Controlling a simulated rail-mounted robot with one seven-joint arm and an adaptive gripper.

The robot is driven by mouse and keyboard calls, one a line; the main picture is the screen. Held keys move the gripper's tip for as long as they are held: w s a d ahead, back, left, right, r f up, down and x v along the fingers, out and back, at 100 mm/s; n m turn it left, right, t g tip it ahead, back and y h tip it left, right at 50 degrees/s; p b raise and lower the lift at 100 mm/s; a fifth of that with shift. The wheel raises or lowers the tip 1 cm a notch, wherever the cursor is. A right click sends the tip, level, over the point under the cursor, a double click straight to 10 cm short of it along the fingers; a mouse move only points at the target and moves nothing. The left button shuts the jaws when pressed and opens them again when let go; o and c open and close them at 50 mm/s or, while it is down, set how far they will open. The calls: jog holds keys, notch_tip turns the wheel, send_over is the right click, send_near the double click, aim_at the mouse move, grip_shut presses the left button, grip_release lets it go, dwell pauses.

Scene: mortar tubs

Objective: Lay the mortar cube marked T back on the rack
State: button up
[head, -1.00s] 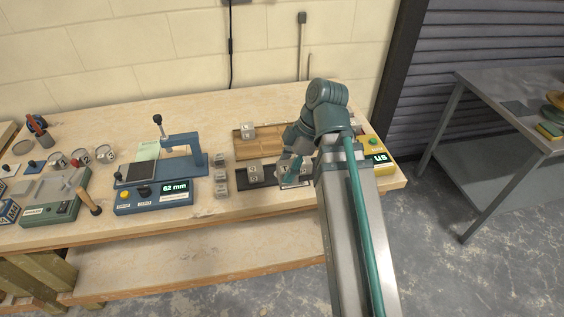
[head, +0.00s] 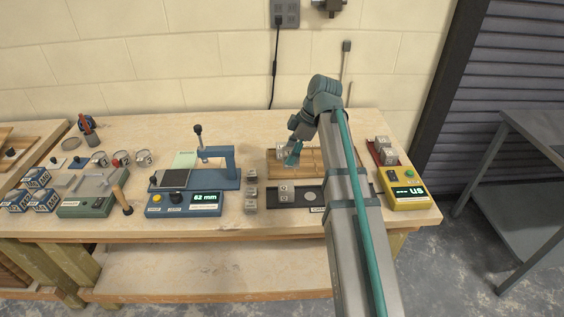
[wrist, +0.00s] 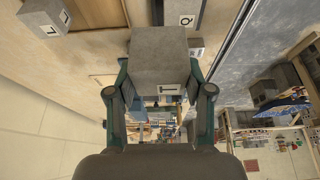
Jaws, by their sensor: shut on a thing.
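The mortar cube marked T (wrist: 160,60) is a grey block held between the fingers of my gripper (wrist: 158,95) in the wrist view; its white label faces the camera. In the head view my gripper (head: 292,156) is over the left part of the wooden rack (head: 328,160). The held cube is hard to make out there, and I cannot tell whether it touches the rack. A grey cube marked L (wrist: 45,16) is at the upper left of the wrist view, apart from the held cube.
A blue gauge reading 62 mm (head: 190,203) stands left. A yellow meter (head: 405,190) and a red tray with cubes (head: 383,150) stand right.

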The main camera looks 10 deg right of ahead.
jog(key=w+f, duration=0.2)
jog(key=w, duration=0.1)
jog(key=w+f+p, duration=0.1)
jog(key=w+f, duration=0.1)
jog(key=w, duration=0.1)
jog(key=w+f+p, duration=0.1)
jog(key=w+f, duration=0.1)
jog(key=w, duration=0.1)
jog(key=shift+f, duration=0.25)
jog(key=shift+w+f+p, duration=0.35)
jog(key=shift+w+f, duration=0.4)
jog(key=shift+f, duration=0.15)
jog(key=shift+f+p, duration=0.65)
jog(key=shift+f, duration=0.95)
jog(key=shift+f, duration=0.15)
jog(key=o, duration=1.4)
